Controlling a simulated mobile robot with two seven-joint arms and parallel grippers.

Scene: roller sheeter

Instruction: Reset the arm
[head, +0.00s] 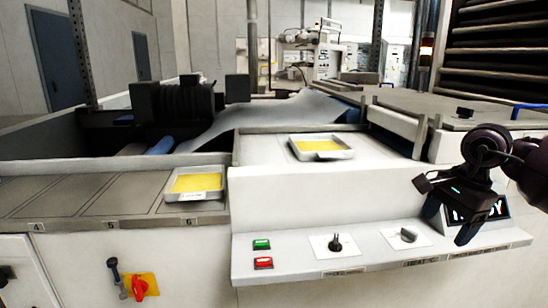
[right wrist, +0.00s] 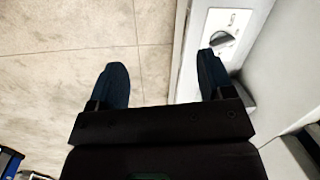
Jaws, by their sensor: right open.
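My right gripper (head: 449,222) is at the right of the head view, in front of the control panel's right end. It is black with dark blue fingers and partly covers a dark display (head: 492,211). In the right wrist view the same gripper (right wrist: 162,78) has its two fingers wide apart with nothing between them. Below them are the tiled floor and the edge of the white panel. My right arm (head: 532,170) comes in from the right edge. My left gripper is not in view.
The control panel (head: 300,262) carries a green button (head: 261,244), a red button (head: 263,263), a black knob (head: 336,242) and a grey knob (head: 408,234). Trays with yellow contents sit on the white top (head: 322,147) and the grey ledge (head: 195,184). A red-yellow switch (head: 139,287) is lower left.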

